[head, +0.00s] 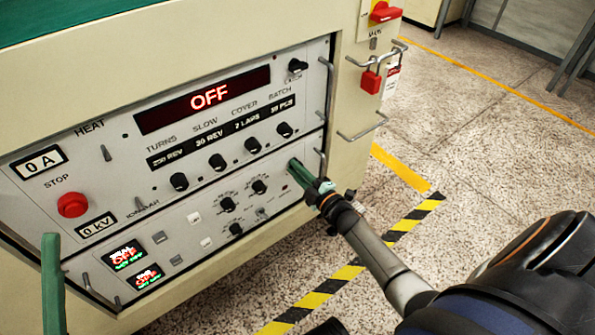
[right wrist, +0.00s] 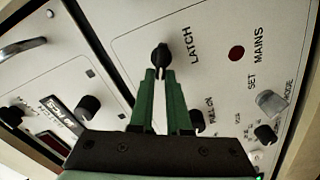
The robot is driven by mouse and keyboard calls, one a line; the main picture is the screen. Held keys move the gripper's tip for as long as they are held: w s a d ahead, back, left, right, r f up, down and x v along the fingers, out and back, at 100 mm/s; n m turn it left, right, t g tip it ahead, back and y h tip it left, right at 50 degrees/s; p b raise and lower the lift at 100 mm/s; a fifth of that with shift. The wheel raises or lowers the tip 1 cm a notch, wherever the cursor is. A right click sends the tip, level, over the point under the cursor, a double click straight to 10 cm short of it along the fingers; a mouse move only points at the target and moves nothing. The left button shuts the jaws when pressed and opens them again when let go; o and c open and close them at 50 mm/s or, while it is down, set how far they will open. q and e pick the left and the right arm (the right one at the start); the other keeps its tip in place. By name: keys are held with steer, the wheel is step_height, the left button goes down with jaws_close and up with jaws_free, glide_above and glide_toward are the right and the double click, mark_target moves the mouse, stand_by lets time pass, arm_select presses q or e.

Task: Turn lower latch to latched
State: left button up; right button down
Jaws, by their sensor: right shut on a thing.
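The lower latch (right wrist: 160,54) is a small black knob on the pale lower panel, with the printed word LATCH beside it in the right wrist view. My right gripper (right wrist: 158,73) has its green fingertips close together at the knob, shut on it. In the head view my right gripper (head: 294,166) reaches the right end of the lower panel (head: 185,262) and hides the knob. A green upright piece (head: 51,285) at the lower left of the head view looks like a finger of my left gripper; its jaws cannot be made out.
The upper panel (head: 115,150) carries a display reading OFF, several black knobs and a red stop button (head: 72,204). Metal handles (head: 327,85) stick out near the latch. A red padlock (head: 371,80) hangs on the cabinet's side. The floor to the right is clear, with striped tape (head: 335,280).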

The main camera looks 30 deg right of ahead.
steer(key=n, duration=0.1)
steer(key=n+b, duration=0.1)
steer(key=n, duration=0.1)
steer(key=shift+f, duration=0.3)
steer(key=shift+f+n, duration=0.1)
steer(key=shift+n, duration=0.9)
steer(key=shift+n, duration=0.3)
steer(key=c, duration=0.9)
jaws_free()
steer(key=shift+s, duration=0.1)
